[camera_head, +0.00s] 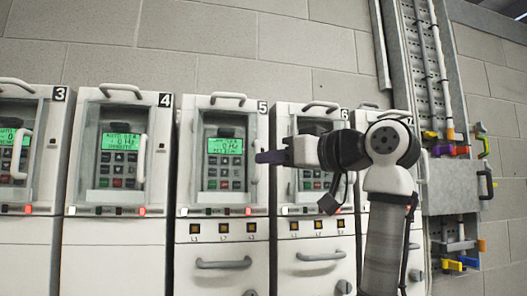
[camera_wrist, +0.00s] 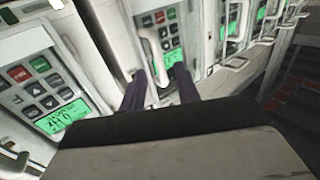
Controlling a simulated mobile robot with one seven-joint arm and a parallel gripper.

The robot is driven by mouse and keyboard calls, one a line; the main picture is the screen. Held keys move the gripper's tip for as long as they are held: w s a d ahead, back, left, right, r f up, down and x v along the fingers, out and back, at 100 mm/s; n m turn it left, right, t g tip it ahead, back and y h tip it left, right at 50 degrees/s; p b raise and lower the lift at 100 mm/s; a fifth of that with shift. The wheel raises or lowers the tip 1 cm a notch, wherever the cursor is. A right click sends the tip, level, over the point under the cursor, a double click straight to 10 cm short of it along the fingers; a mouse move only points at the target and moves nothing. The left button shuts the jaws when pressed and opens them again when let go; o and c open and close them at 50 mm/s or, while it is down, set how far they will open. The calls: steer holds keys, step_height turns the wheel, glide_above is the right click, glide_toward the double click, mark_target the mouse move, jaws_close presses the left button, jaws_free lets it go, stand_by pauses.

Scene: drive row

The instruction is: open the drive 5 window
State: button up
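The drive 5 window (camera_head: 224,150) is in the middle of the head view, under the label 5, and looks closed. A lit green display and a keypad show through it. Its upright handle at the right edge is partly hidden by my gripper (camera_head: 270,157), which points left in front of that edge. In the wrist view, two dark purple fingers of my gripper (camera_wrist: 160,90) are apart. A pale handle (camera_wrist: 151,52) shows beyond and between them, seemingly drive 5's. I cannot tell whether the fingers touch it.
The drive 4 window (camera_head: 120,155) is closed to the left; drive 3 (camera_head: 15,150) lies beyond. Drive 6 (camera_head: 317,240) is partly behind my arm. Top bar handles (camera_head: 228,97) stick out above. A grey panel with coloured padlocks (camera_head: 455,150) is at the right.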

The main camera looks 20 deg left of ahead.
mark_target(227, 156)
steer(key=x, duration=0.3)
steer(key=shift+w+a+p, duration=0.1)
steer(key=shift+a+p, duration=0.05)
steer(key=shift+p, duration=0.2)
jaws_close()
